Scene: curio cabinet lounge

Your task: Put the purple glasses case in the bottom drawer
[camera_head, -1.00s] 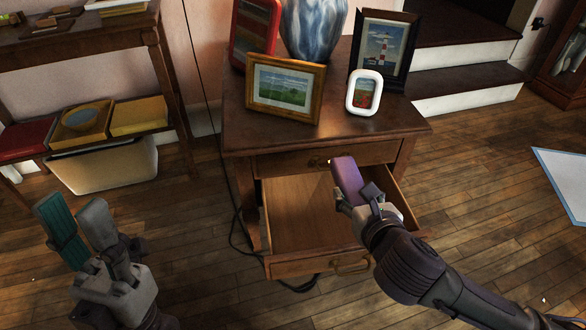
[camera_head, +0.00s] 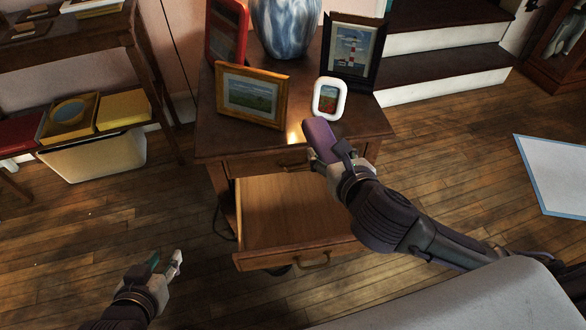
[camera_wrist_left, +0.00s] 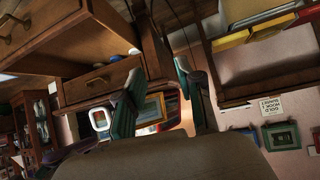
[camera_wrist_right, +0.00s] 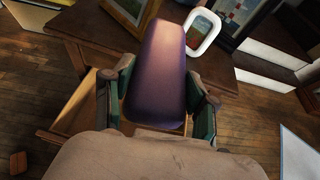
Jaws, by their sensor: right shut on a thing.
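The purple glasses case (camera_head: 321,141) is held in my right gripper (camera_head: 338,165), above the right side of the open bottom drawer (camera_head: 280,213). In the right wrist view the purple case (camera_wrist_right: 158,75) sits between the two fingers, its long end pointing away from the palm.
The closed upper drawer (camera_head: 262,163) is above the open one. A shelf with a bin (camera_head: 95,157) stands left.

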